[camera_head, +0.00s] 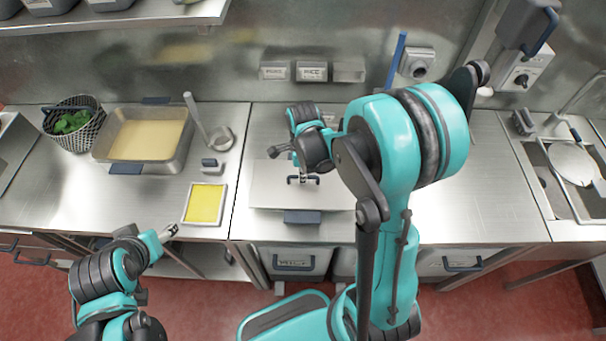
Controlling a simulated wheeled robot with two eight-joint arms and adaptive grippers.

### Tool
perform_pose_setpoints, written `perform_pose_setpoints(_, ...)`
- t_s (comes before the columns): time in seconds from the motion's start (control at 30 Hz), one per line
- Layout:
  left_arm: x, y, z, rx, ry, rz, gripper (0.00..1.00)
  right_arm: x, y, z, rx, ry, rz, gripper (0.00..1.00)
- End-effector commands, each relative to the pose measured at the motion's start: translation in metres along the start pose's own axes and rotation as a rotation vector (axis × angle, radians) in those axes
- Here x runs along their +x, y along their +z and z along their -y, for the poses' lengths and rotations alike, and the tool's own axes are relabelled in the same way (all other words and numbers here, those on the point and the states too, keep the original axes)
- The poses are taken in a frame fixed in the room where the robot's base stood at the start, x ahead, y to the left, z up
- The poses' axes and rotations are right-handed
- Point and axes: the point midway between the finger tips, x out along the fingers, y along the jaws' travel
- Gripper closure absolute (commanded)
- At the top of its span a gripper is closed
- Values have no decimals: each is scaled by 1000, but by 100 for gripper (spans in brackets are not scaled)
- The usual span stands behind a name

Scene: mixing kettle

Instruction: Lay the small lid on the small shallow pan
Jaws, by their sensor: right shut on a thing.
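The small lid (270,187) is a flat grey metal sheet with a dark handle in its middle, on the centre of the counter. It covers the small shallow pan, of which only the dark blue front handle (303,217) clearly shows. The lid looks level; whether it rests fully on the rim I cannot tell. My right gripper (302,179) is above the lid, shut on its handle. My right arm hides part of the lid's right side. My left gripper (171,232) is away to the left, near the counter's front edge; its finger opening is too small to judge.
A deep pan (184,155) of pale yellow content, a basket of greens (88,103), a ladle in its holder (221,138) and a small yellow-filled tray (187,220) stand left. A sink (545,180) is at right. Small labelled containers (311,72) line the back wall.

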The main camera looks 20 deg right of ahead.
Motion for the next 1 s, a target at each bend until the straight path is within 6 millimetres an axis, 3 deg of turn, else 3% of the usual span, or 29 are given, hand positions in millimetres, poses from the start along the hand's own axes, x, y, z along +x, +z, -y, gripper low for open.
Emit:
perform_pose_setpoints(0.33,3,2,0,0,0,0,38,3,0,0,0,0,0,100)
perform_pose_setpoints(0.37,3,2,0,0,0,0,38,3,0,0,0,0,0,82)
perform_pose_setpoints(0.43,3,2,0,0,0,0,38,3,0,0,0,0,0,66)
perform_pose_setpoints(0.63,3,2,0,0,0,0,38,3,0,0,0,0,0,66)
perform_pose_setpoints(0.67,3,2,0,0,0,0,38,3,0,0,0,0,0,63)
perform_pose_setpoints(0.73,3,2,0,0,0,0,38,3,0,0,0,0,0,46)
perform_pose_setpoints(1.0,3,2,0,0,0,0,38,3,0,0,0,0,0,45)
